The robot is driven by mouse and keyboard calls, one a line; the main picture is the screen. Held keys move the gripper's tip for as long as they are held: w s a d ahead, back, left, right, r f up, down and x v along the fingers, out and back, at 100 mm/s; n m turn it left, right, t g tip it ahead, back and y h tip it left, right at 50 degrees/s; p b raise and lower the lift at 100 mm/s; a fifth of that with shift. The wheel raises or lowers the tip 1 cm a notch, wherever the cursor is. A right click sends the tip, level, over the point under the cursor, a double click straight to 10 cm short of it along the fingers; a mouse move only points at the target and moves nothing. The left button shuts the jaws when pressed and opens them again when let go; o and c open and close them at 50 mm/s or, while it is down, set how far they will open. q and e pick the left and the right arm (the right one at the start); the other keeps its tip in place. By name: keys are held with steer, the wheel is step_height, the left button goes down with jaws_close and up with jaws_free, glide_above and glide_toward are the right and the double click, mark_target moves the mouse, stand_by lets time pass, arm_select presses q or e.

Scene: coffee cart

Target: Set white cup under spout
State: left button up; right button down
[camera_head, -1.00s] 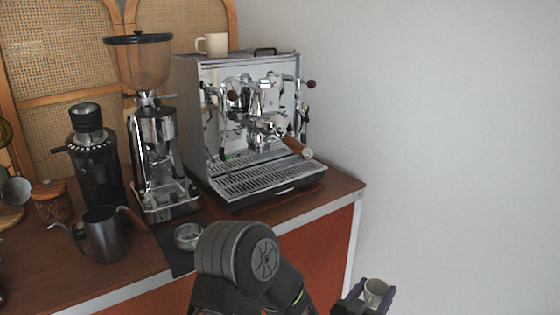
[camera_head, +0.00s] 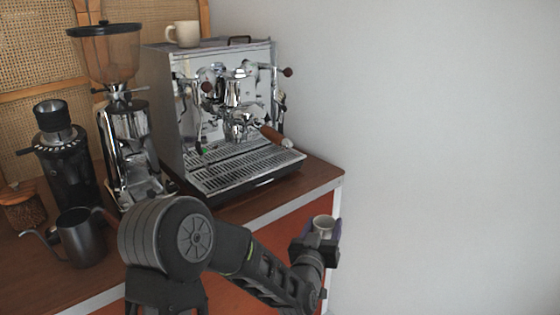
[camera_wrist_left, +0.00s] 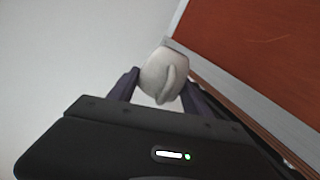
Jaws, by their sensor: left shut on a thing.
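A white cup (camera_head: 323,224) is held in my left gripper (camera_head: 322,233), off the counter's front right corner in the head view. The left wrist view shows the cup (camera_wrist_left: 163,76) between the two fingers of the gripper (camera_wrist_left: 160,92), its handle towards the camera. The espresso machine (camera_head: 160,100) stands on the counter. Its spout area (camera_head: 243,125) is above the slatted drip tray (camera_head: 245,168), which is bare. My right gripper is not in view.
A second cream cup (camera_head: 186,34) sits on top of the machine. A grinder (camera_head: 128,150), a second black grinder (camera_head: 65,165) and a dark kettle (camera_head: 82,240) stand to the left. The counter edge (camera_head: 325,187) lies between the held cup and the machine. A wall is at right.

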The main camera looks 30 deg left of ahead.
arm_select(q)
steer(key=s+a+r+n+g+y+p, duration=0.1)
steer(key=a+r+n+y, duration=0.2)
steer(key=a+r, duration=0.9)
step_height(320, 180, up, 3)
steer(key=shift+s+a+r+g+y+p, duration=0.15)
steer(key=shift+s+g+y+p, duration=0.2)
steer(key=shift+y, duration=0.35)
steer(key=a, duration=0.2)
steer(key=w+a+b, duration=0.1)
steer(key=a, duration=0.1)
steer(key=w+a, duration=0.1)
steer(key=a, duration=0.2)
steer(key=shift+w+f, duration=0.1)
steer(key=shift+f, duration=0.2)
steer(key=a+b, duration=0.1)
steer(key=w+a+b, duration=0.1)
steer(key=a, duration=0.1)
steer(key=a+b, duration=0.1)
steer(key=a, duration=0.1)
steer(key=shift+w+f, duration=0.25)
steer(key=shift+w+a+r+b, duration=0.1)
steer(key=shift+w+a+b, duration=0.1)
steer(key=shift+a+b, duration=0.45)
steer(key=shift+s+f, duration=0.1)
steer(key=shift+f, duration=0.15)
